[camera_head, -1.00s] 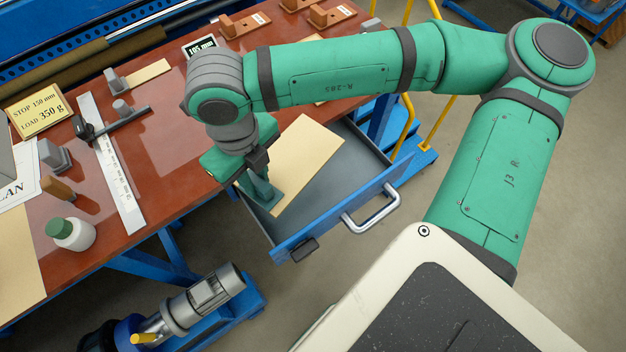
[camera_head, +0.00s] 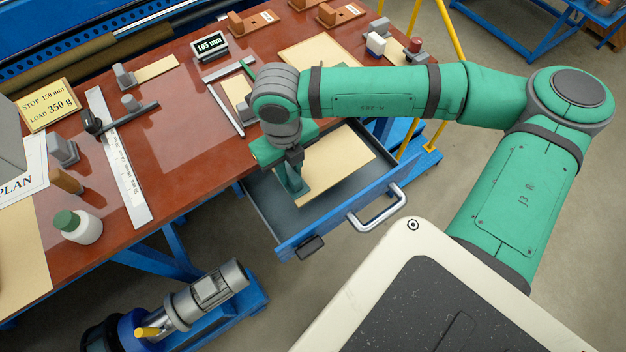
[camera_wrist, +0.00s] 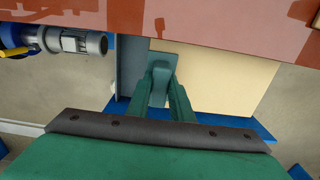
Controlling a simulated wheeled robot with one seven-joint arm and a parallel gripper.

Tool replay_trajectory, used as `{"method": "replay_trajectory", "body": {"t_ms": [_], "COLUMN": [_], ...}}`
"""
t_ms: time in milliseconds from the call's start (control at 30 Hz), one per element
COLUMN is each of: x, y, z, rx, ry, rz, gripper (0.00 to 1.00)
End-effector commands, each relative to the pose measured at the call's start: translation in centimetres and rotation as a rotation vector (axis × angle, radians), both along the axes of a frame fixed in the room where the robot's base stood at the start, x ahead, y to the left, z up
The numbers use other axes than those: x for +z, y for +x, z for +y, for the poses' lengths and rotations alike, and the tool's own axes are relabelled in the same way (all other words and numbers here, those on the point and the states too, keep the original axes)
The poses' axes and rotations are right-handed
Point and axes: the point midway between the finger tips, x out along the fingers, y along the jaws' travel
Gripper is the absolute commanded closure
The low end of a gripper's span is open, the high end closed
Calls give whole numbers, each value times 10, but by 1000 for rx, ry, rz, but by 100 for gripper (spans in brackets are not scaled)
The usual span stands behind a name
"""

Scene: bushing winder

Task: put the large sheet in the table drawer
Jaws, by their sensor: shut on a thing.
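The large sheet (camera_head: 338,163) is a flat beige rectangle. It lies over the open blue table drawer (camera_head: 343,219) in the head view, inside the outline of its walls. My gripper (camera_head: 297,190) is shut on the sheet's near left edge and points down into the drawer. In the wrist view the sheet (camera_wrist: 232,82) spreads to the right of my gripper (camera_wrist: 160,80), and the grey drawer floor shows to its left. I cannot tell whether the sheet touches the drawer floor.
The red-brown table (camera_head: 190,140) borders the drawer. It holds a steel ruler (camera_head: 118,160), a white bottle with a green cap (camera_head: 78,227), a 105 mm display (camera_head: 209,46) and other sheets. A motor (camera_head: 205,292) stands low in front. The drawer's handle (camera_head: 376,210) faces outward.

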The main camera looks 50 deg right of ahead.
Motion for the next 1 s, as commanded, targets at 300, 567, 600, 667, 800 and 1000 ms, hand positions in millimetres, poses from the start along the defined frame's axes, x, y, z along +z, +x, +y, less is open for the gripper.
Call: {"method": "replay_trajectory", "body": {"t_ms": [300,567,600,667,800,1000], "x": [-50,-69,-73,-81,-98,-100], "y": [0,0,1,0,1,1], "z": [-1,-2,-1,0,0,-1], "rx": [-3,-2,-1,-2,-1,-1], "ry": [2,1,1,3,2,0], "rz": [1,1,0,0,0,-1], "gripper": [100,100,100,100,100,100]}}
